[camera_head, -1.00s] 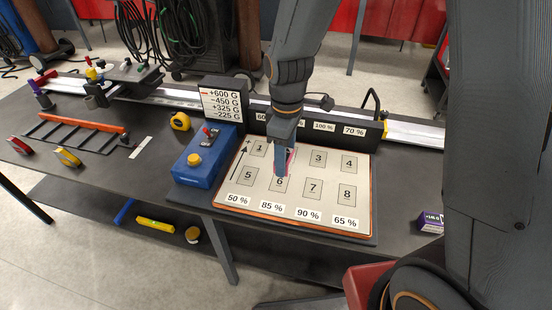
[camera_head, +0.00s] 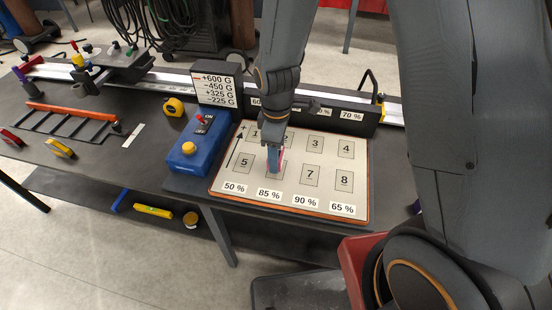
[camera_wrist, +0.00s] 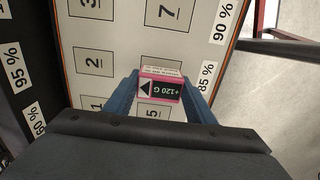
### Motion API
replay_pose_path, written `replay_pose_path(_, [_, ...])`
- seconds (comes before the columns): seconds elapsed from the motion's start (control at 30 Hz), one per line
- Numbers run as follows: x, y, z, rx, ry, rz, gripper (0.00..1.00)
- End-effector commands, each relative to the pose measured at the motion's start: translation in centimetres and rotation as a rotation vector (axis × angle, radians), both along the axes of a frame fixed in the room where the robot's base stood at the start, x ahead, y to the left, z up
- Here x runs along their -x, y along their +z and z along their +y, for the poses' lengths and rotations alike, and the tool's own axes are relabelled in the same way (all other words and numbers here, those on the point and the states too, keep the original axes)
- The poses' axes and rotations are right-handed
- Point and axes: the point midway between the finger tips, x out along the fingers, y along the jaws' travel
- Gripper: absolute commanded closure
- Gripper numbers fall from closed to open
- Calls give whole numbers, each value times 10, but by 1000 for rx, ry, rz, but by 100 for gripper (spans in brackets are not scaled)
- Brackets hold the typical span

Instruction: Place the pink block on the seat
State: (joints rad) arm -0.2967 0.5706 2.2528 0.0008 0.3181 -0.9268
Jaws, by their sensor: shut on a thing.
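My gripper (camera_head: 274,168) is shut on the pink block (camera_wrist: 160,88), which has a black label reading +120 G with an arrow. In the wrist view one blue finger of my gripper (camera_wrist: 160,97) is on each side of it. Only a sliver of pink shows beside the fingers in the head view. The pale board (camera_head: 228,184) has outlined, numbered seats 1 to 8. The block and fingers are over the seat between 5 and 7, above the 85 % label, and hide its number. I cannot tell whether the block touches the board.
A blue box (camera_head: 198,158) with a yellow knob stands left of the board. A sign with gram values (camera_head: 215,85) and a dark upright panel (camera_head: 350,128) stand behind it. A yellow tape measure (camera_head: 174,107) and an orange rack (camera_head: 70,113) lie farther left.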

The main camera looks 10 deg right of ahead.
Motion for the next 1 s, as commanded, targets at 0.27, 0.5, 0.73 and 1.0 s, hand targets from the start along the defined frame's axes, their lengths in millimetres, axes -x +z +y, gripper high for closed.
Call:
replay_pose_path(0.27, [-1, -23, 0, -1, -1, -1, 100])
replay_pose_path(0.5, [-1, -24, 0, 0, -1, -2, 100])
replay_pose_path(0.73, [0, -28, 0, 0, 0, 0, 47])
replay_pose_path(1.0, [0, -28, 0, 0, 0, 0, 32])
